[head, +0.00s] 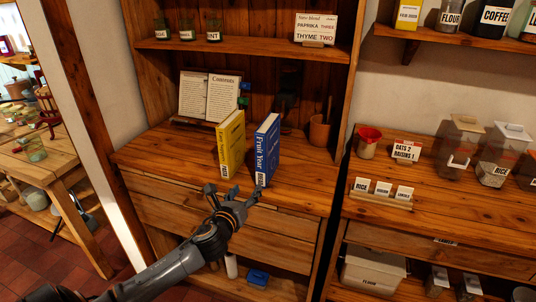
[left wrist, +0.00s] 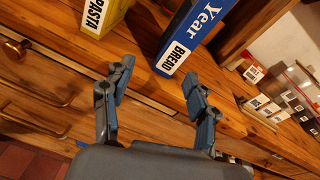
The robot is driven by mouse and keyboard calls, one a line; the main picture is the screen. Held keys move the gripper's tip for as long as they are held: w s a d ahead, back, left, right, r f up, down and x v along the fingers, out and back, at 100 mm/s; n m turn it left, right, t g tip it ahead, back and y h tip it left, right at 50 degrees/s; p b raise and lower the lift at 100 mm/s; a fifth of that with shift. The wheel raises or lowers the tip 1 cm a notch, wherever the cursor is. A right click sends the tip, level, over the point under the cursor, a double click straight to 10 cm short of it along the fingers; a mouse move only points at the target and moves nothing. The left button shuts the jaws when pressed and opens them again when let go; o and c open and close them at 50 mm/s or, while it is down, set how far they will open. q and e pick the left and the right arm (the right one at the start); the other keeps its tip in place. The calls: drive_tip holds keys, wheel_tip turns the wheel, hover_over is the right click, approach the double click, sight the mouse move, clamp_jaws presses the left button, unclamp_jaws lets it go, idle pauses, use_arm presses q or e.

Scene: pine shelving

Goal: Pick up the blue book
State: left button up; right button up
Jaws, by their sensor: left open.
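The blue book (head: 267,150) stands upright on the wooden counter, its spine reading "Fruit Year" with a white label low down. In the left wrist view the lower spine of the blue book (left wrist: 196,27) shows a label reading "BREAD". My left gripper (head: 232,192) is open and empty at the counter's front edge, just in front of the book and apart from it. Its two fingers also show in the left wrist view (left wrist: 157,85), with the book ahead and slightly right of centre between them. My right gripper is not in view.
A yellow book (head: 231,143) labelled "PASTA" stands upright just left of the blue one. An open book (head: 209,97) leans behind. A brown pot (head: 319,131) stands to the right, near the shelf's side panel. Drawers lie below the counter.

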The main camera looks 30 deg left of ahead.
sight(260, 155)
use_arm(q)
wheel_tip(260, 155, up, 8)
drive_tip(key=d+m+t, duration=0.2)
drive_tip(key=m, duration=0.1)
drive_tip(key=p+x, duration=0.1)
drive_tip(key=x, duration=0.6)
drive_tip(key=shift+w+a, duration=0.15)
drive_tip(key=shift+w, duration=0.2)
drive_tip(key=x, duration=0.6)
drive_tip(key=shift+w+a+f+p, duration=0.1)
drive_tip(key=shift+f+p, duration=0.05)
drive_tip(key=shift+p, duration=0.25)
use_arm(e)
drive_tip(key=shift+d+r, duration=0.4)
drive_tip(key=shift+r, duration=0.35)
use_arm(q)
clamp_jaws()
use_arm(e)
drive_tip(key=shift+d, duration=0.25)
